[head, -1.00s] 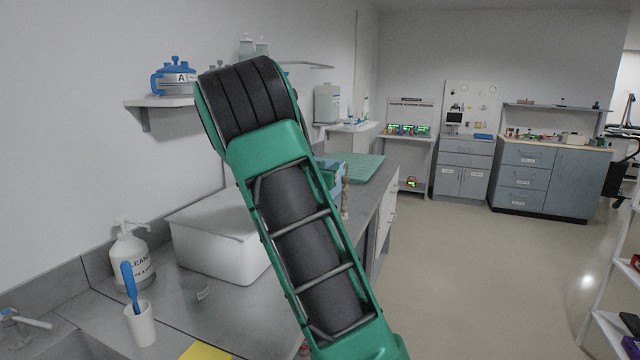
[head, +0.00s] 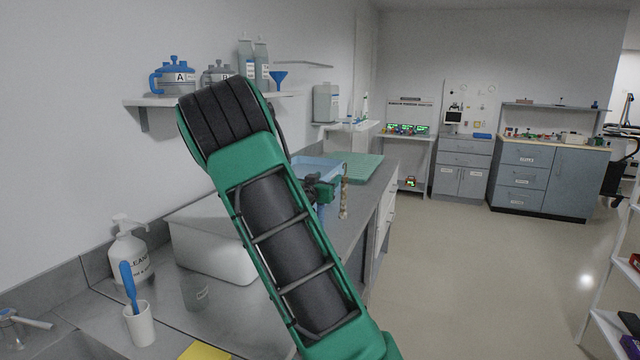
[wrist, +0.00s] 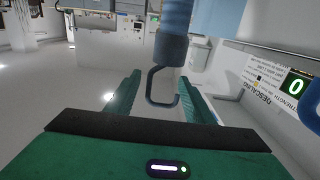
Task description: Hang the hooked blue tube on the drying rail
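In the wrist view a blue tube (wrist: 174,20) comes down from the top edge, ending in a collar and a dark blue open hook (wrist: 152,88). The hook appears between the two green fingers of my gripper (wrist: 160,84); the fingers are apart, and I see no clear grip on it. In the head view my gripper (head: 322,188) is beyond my forearm, over the bench near its front edge. A bit of blue shows below it, mostly hidden. A thin grey bar (head: 305,65) is on the wall above; I cannot tell if it is the drying rail.
A pale blue tray (head: 318,166) and a green ribbed mat (head: 360,168) are on the bench. A beige hose-like piece (head: 344,200) stands beside my gripper. A white bin (head: 205,245), a cleaner bottle (head: 130,255) and a wall shelf (head: 145,102) are at left.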

